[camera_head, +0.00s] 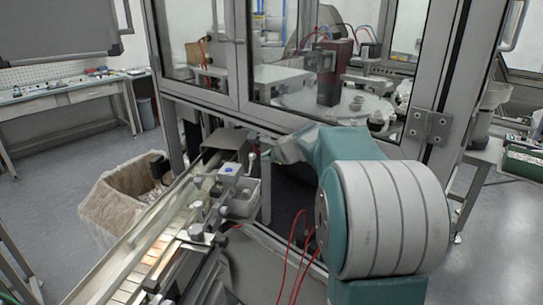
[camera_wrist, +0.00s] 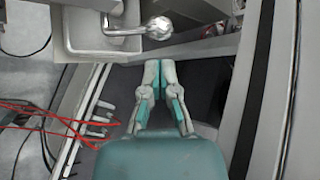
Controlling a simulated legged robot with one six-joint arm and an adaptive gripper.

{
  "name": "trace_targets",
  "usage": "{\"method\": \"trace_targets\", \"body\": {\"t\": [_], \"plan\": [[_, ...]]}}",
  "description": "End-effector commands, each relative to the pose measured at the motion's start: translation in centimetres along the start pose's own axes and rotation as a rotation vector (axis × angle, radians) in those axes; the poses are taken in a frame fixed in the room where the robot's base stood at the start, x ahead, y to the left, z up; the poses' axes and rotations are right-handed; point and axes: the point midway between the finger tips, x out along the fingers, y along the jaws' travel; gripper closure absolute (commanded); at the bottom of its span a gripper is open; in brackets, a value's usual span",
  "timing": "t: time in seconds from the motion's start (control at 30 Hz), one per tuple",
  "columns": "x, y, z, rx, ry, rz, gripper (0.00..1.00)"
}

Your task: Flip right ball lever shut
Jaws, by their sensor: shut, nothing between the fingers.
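The right ball lever (camera_wrist: 158,28) has a shiny metal ball on a short rod. In the wrist view it lies at the top, with the rod running left over a pale grey box-shaped housing (camera_wrist: 75,40). In the head view the lever (camera_head: 251,158) stands as a small pale knob at the right end of the rail. My gripper (camera_wrist: 158,66) is shut and empty, its fingertips just below the ball in the wrist view, with a small gap visible between them. In the head view its fingers are hard to make out.
The feed rail (camera_head: 160,240) runs from lower left to the housing. A glass-doored cabinet frame (camera_head: 340,120) stands close behind my arm. Red cables (camera_wrist: 50,115) hang left of my gripper. A worn bin (camera_head: 125,195) stands left of the rail.

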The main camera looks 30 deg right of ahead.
Motion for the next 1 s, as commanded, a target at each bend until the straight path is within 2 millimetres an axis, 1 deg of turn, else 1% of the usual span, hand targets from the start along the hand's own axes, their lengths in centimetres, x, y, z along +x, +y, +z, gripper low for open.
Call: {"method": "trace_targets", "body": {"t": [0.03,0.1,0.2,0.3,0.47,1.0], "plan": [[1.1,0.1,0.0,0.001,0.000,0.002,1.00],[2.3,0.1,0.0,0.001,-0.001,0.002,1.00],[3.7,0.0,0.0,0.000,0.000,0.001,1.00],[4.6,0.0,0.0,0.000,0.000,0.000,1.00],[5.0,0.0,0.0,-0.001,0.000,-0.001,1.00],[4.8,-0.1,0.2,0.000,0.000,-0.001,1.00]]}}
